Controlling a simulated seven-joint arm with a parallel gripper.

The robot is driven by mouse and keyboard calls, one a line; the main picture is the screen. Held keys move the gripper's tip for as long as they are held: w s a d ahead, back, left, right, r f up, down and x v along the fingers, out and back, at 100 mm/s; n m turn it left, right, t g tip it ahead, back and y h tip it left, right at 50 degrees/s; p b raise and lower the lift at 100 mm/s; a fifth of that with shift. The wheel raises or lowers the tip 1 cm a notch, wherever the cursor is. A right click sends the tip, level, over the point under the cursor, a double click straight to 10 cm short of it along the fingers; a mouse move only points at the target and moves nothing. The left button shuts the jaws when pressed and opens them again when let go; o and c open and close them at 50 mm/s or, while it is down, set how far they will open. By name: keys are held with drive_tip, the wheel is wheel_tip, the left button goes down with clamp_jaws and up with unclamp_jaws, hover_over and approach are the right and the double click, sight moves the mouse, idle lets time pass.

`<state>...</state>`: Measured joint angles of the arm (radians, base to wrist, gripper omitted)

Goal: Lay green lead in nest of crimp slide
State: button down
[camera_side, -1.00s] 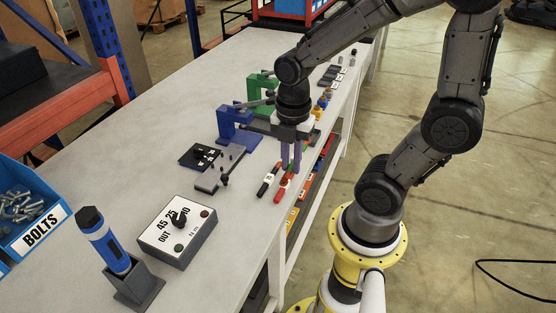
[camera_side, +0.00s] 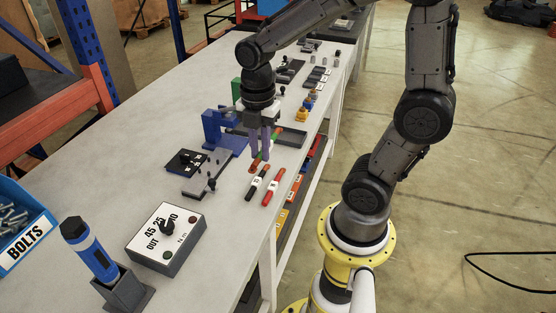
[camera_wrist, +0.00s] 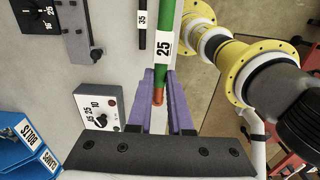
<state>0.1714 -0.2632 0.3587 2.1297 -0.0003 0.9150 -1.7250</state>
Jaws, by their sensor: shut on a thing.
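My gripper (camera_side: 259,155) is shut on the green lead (camera_wrist: 167,45), which carries a white "25" label. Its orange end (camera_wrist: 158,92) shows between my purple fingers in the wrist view. In the side view the lead is mostly hidden by the fingers, with its orange end (camera_side: 254,166) low beside them. The lead appears just above the table, but the gap is unclear. The dark grey crimp slide (camera_side: 200,180) with black knobs lies left of my gripper, in front of the blue press (camera_side: 218,127). Part of it shows at the upper left of the wrist view (camera_wrist: 76,28).
A black lead (camera_side: 256,184) and a red lead (camera_side: 274,186) lie near the table's front edge. A grey tray (camera_side: 292,138) is behind my gripper. A numbered dark plate (camera_side: 185,162) lies beyond the slide. A dial box (camera_side: 165,238) stands nearer the camera.

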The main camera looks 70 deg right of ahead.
drive_tip(key=w+f, duration=0.2)
drive_tip(key=w, duration=0.4)
drive_tip(key=w+d+f, duration=0.1)
drive_tip(key=w+f, duration=0.1)
drive_tip(key=w, duration=0.4)
drive_tip(key=w+f, duration=0.2)
drive_tip(key=w, duration=0.5)
drive_tip(key=shift+d+f, duration=0.25)
drive_tip(key=shift+s+f, duration=0.15)
drive_tip(key=shift+f, duration=0.15)
